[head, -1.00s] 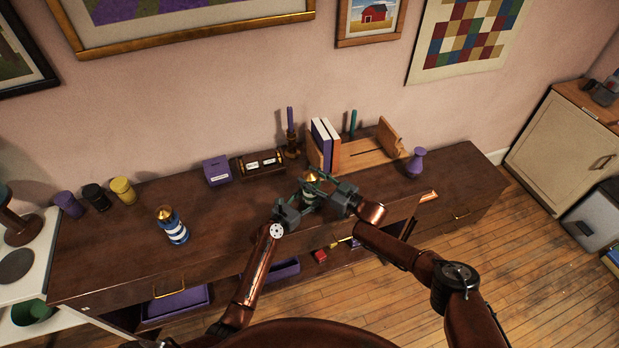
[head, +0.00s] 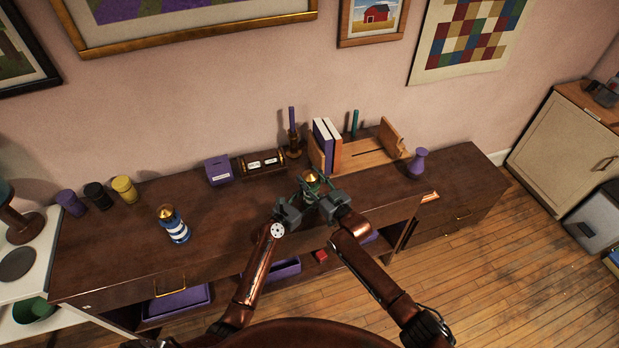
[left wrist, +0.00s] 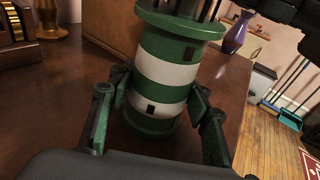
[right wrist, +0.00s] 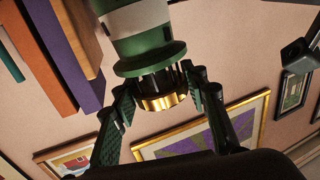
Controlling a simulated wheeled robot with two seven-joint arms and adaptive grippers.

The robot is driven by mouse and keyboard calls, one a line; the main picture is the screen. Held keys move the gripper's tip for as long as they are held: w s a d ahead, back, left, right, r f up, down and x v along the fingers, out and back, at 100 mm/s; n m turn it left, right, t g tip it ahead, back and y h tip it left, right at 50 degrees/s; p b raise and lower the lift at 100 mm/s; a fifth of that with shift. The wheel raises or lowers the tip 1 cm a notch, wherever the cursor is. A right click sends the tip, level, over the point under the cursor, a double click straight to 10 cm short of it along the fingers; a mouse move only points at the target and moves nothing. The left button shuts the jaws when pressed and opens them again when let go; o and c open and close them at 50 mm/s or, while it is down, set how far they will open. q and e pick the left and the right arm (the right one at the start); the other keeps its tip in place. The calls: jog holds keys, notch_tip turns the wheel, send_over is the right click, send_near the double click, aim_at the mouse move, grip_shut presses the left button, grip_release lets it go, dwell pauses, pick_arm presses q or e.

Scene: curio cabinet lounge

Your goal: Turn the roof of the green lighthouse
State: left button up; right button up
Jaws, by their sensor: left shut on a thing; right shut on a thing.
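The green lighthouse, with green and white bands, stands on the dark wooden cabinet in the head view, mostly hidden by my grippers. Its striped body (left wrist: 165,75) fills the left wrist view. My left gripper (left wrist: 158,108) is shut on the lower body, one finger on each side. The gold roof (right wrist: 165,101) shows in the right wrist view, above a dark lantern section. My right gripper (right wrist: 160,92) is shut on the roof, with fingers on both sides. In the head view, the left gripper (head: 293,207) and right gripper (head: 330,203) sit close together.
A blue striped lighthouse (head: 173,227) with a gold roof stands to the left on the cabinet top (head: 235,225). A purple box (head: 219,171), book rack (head: 365,160) and purple vase (head: 416,163) stand behind and right. Open cabinet top lies between the lighthouses.

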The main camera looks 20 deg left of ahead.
jog(key=shift+s+a+r+m+t+h, duration=0.1)
jog(key=shift+a+r+m+t+h, duration=0.1)
jog(key=shift+m+t+h, duration=0.25)
jog(key=shift+w+d+f+t+h, duration=0.2)
jog(key=shift+d+t+h, duration=0.05)
jog(key=shift+d, duration=0.1)
jog(key=o, duration=1.2)
jog(key=shift+d+f, duration=0.1)
jog(key=shift+d, duration=0.1)
jog(key=v, duration=1.2)
